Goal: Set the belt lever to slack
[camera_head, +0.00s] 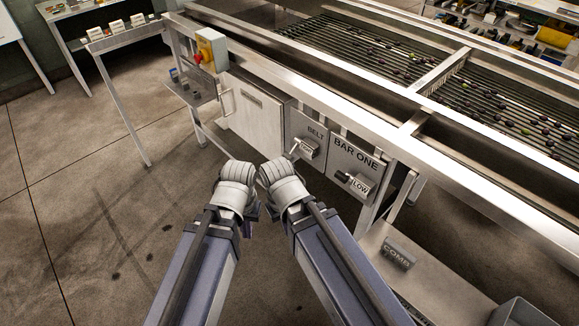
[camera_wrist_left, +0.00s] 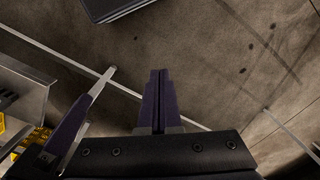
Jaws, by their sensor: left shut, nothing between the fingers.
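The belt lever (camera_head: 296,149) is a short handle with a pale tip on the grey panel marked BELT (camera_head: 314,133) in the head view. It points left and slightly down from a small plate whose lettering I cannot read surely. My left gripper (camera_wrist_left: 160,72) shows two purple fingers pressed together and empty in the left wrist view, over bare floor. In the head view my left wrist is below and left of the panel, apart from the lever. My right wrist is beside it, just below the panel; its fingers are hidden there.
Right of the belt panel is a BAR ONE panel (camera_head: 354,166) with a handle marked LOW. The steel frame rail (camera_head: 350,108) runs above the panels. A COMB block (camera_head: 399,252) sits lower right.

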